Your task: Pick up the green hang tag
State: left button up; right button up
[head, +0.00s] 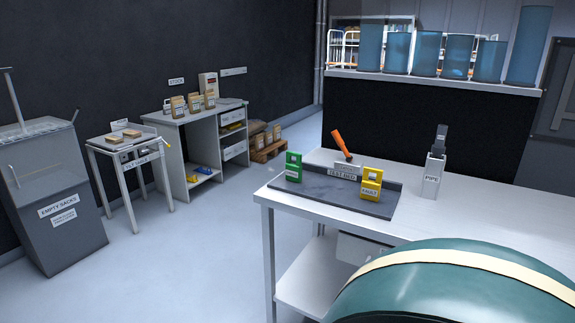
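The green hang tag (293,166) stands upright on the left part of a dark grey tray (330,195) on the white table. A yellow tag (371,184) marked "FAULT" stands at the right of the same tray. A small sign reading "TEST END" (344,171) is between them. Neither of my grippers shows in the head view.
An orange-handled tool (341,145) stands behind the tray. A grey holder marked "PIPE" (433,174) stands to the right on the white table (480,205). A large teal rounded body with a cream band (450,285) fills the lower right. Open floor (215,240) lies left of the table.

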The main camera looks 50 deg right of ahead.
aim_at(293, 172)
jog(key=i+z, duration=0.3)
jog(key=z, duration=0.15)
jog(key=i+j+z, duration=0.15)
jog(key=i+z, duration=0.3)
jog(key=i+j+z, duration=0.15)
jog(key=z, duration=0.3)
jog(key=i+j+z, duration=0.15)
jog(key=z, duration=0.35)
jog(key=i+j+z, duration=0.25)
jog(key=z, duration=0.2)
jog(key=i+j+z, duration=0.15)
jog(key=j+z, duration=0.35)
jog(key=i+j+z, duration=0.1)
jog(key=j+z, duration=0.15)
jog(key=z, duration=0.2)
jog(key=j+z, duration=0.5)
jog(key=i+l, duration=0.05)
jog(key=l, duration=0.05)
